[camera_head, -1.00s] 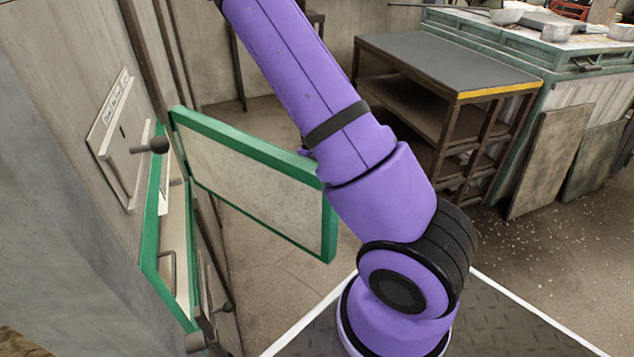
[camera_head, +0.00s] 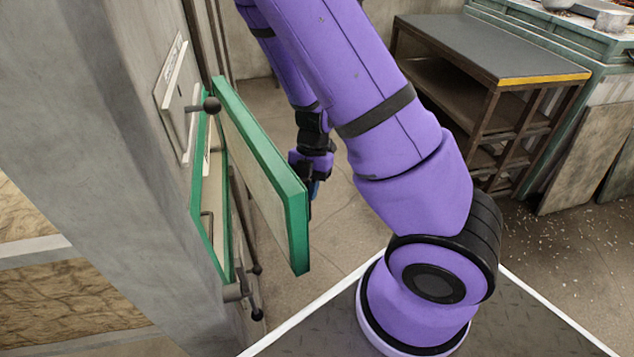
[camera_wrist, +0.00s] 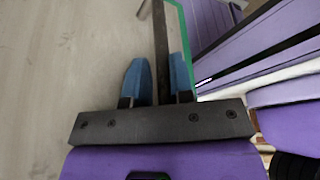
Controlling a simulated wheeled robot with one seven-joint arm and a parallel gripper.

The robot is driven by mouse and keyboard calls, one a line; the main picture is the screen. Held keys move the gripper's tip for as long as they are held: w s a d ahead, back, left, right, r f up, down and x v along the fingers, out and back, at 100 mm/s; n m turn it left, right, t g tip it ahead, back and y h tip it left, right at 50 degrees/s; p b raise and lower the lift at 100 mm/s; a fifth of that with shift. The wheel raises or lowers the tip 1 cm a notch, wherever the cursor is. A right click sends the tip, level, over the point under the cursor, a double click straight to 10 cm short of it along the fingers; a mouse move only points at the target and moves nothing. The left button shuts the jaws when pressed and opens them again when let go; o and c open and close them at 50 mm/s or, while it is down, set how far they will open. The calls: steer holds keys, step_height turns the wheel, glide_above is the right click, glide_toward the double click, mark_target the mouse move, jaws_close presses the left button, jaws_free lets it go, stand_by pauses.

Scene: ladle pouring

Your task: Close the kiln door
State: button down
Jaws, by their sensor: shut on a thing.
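The kiln door (camera_head: 262,178), a pale panel in a green frame, stands partly open, at an angle to the green-edged kiln opening (camera_head: 198,222) at left. Its inner face is toward the head camera. In the wrist view, the blue fingers of my gripper (camera_wrist: 160,82) are shut on a dark bar, the door handle (camera_wrist: 161,50). The door's green edge (camera_wrist: 183,30) runs beside it. The handle is hidden in the head view.
A black-knobbed lever (camera_head: 210,105) sticks out from the kiln wall above the opening, and black-tipped latches (camera_head: 256,312) show below it. A dark metal table (camera_head: 480,50) stands at the back right. Open floor lies between the table and the door.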

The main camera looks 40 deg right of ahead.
steer(key=shift+s+a, duration=0.25)
steer(key=shift+s, duration=0.05)
steer(key=c, duration=1.1)
jaws_free()
steer(key=shift+s, duration=0.1)
steer(key=shift+v, duration=5.5)
steer(key=shift+d+f, duration=0.1)
